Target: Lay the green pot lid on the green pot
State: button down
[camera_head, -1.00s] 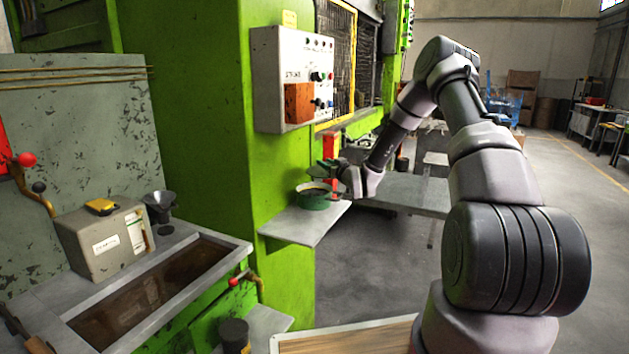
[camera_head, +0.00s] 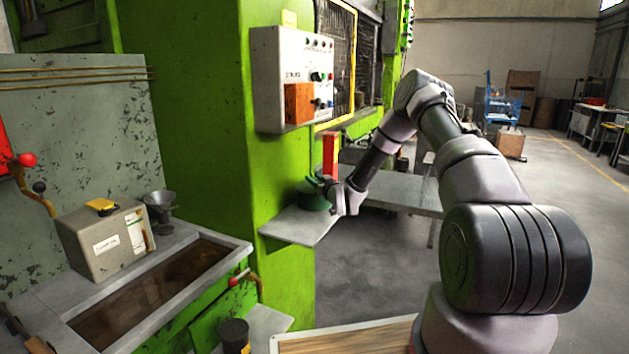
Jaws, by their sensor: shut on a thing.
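The green pot (camera_head: 314,205) stands on the small grey shelf (camera_head: 297,229) on the side of the green press. The dark green lid (camera_head: 309,187) is over the pot and covers its opening. It looks level and seems to touch the rim, though a small gap cannot be ruled out at this size. My gripper (camera_head: 327,184) is at the lid's right side, shut on the lid. The fingers are small, and they hide part of the lid and the pot's right side.
A red block-like thing (camera_head: 331,154) stands just behind my gripper. The control box (camera_head: 293,80) juts out above the shelf. A grey table (camera_head: 402,194) is behind my wrist. A sink-like trough (camera_head: 150,292) lies at the lower left.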

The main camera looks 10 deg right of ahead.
jog(key=shift+f, duration=0.1)
jog(key=c, duration=0.5)
grip_release()
jog(key=shift+f, duration=0.1)
jog(key=shift+c, duration=0.2)
